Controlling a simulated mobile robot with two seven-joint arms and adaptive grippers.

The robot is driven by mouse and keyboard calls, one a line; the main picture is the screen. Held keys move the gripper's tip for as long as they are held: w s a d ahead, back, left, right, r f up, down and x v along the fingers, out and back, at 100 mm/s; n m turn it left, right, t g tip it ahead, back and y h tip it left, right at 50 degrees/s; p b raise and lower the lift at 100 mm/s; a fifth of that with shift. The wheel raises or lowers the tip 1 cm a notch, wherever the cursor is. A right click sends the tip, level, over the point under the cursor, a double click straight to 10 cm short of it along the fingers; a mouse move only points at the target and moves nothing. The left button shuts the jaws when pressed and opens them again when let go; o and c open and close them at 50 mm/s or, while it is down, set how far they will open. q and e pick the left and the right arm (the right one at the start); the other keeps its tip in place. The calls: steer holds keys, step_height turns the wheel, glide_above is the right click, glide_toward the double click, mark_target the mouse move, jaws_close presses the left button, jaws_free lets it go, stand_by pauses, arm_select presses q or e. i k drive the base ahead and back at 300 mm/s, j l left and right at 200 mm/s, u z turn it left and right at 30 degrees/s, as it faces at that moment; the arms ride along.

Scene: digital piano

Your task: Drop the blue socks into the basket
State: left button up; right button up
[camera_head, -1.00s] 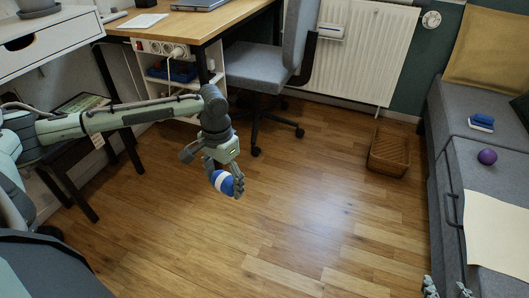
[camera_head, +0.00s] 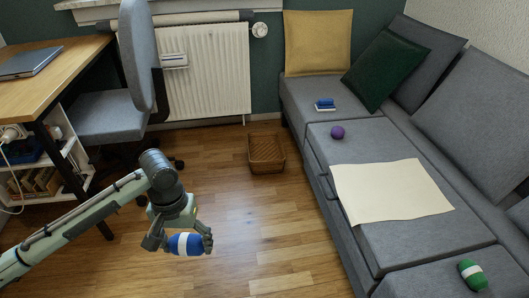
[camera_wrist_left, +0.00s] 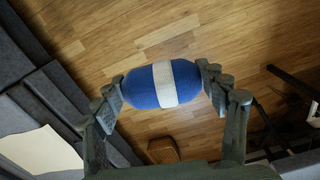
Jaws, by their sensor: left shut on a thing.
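The blue socks, rolled into a bundle with a white band (camera_head: 185,244), are held in my left gripper (camera_head: 182,240) above the wooden floor. In the left wrist view the socks (camera_wrist_left: 160,84) sit between the two fingers of the left gripper (camera_wrist_left: 162,86), which is shut on them. The brown woven basket (camera_head: 266,154) stands on the floor near the radiator, beyond and to the right of the gripper. It also shows in the left wrist view (camera_wrist_left: 163,150), below the socks. My right gripper is in neither current view.
A grey sofa (camera_head: 357,146) runs along the right, bearing a purple ball (camera_head: 337,132), a cream cloth (camera_head: 392,190), a green rolled bundle (camera_head: 472,275) and a small blue item (camera_head: 325,104). A desk chair (camera_head: 110,115) stands at left. The floor between gripper and basket is clear.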

mark_target(262, 154)
steer(key=i+j+z, duration=0.15)
steer(key=i, duration=0.25)
steer(key=i+j+z, duration=0.35)
steer(key=i+j, duration=0.25)
steer(key=i+j+z, duration=0.2)
steer(key=i+j, duration=0.15)
steer(key=i+j+z, duration=0.15)
steer(key=i+j, duration=0.25)
steer(key=i+j+z, duration=0.2)
steer(key=j, duration=0.25)
steer(key=i+j+z, duration=0.15)
steer(key=i+j, duration=0.2)
steer(key=j, duration=0.15)
steer(key=i+j+z, duration=0.2)
steer(key=j, duration=0.3)
